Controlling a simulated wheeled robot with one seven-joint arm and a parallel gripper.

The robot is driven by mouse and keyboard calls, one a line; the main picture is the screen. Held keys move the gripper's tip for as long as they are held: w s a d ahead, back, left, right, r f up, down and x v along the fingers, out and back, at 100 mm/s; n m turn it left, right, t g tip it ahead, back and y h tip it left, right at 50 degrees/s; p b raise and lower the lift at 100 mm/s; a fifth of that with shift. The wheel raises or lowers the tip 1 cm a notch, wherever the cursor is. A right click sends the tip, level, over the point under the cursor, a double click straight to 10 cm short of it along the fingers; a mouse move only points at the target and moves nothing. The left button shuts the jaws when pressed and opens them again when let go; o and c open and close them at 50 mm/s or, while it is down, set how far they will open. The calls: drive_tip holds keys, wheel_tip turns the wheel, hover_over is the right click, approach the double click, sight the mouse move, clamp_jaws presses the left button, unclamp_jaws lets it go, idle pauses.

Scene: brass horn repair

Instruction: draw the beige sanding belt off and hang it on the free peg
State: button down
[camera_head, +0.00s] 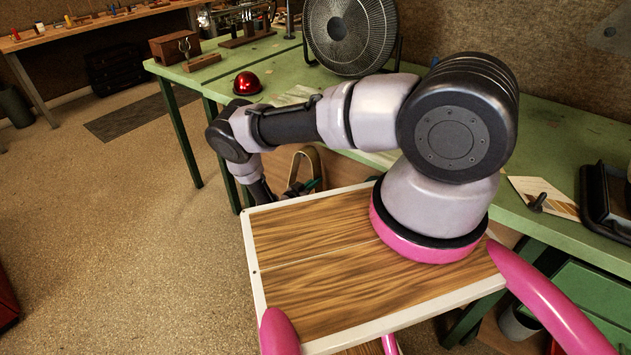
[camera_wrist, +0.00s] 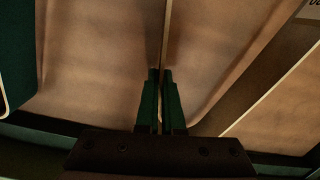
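In the head view my arm reaches down past the near edge of the green bench. My gripper is mostly hidden there behind the wooden platform. A tan belt-like loop (camera_head: 312,158) stands upright beside the bench, its lower part hidden, with a dark green piece at its foot. In the wrist view the two dark green fingers of my gripper (camera_wrist: 161,100) lie close together. A thin pale edge of the beige sanding belt (camera_wrist: 167,35) runs down between them. Broad beige faces spread on both sides of it. A dark teal band (camera_wrist: 18,60) is at the left. I cannot make out the pegs.
The green bench (camera_head: 285,75) carries a fan (camera_head: 350,32), a red dome (camera_head: 247,83), a wooden block (camera_head: 174,46) and a black tray (camera_head: 600,205). The floor (camera_head: 130,220) at the left is open. A side bench (camera_head: 80,28) stands at the back left.

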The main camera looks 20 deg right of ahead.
drive_tip(key=c, duration=1)
unclamp_jaws()
drive_tip(key=shift+o, duration=0.2)
drive_tip(key=v, duration=0.8)
idle(1.1)
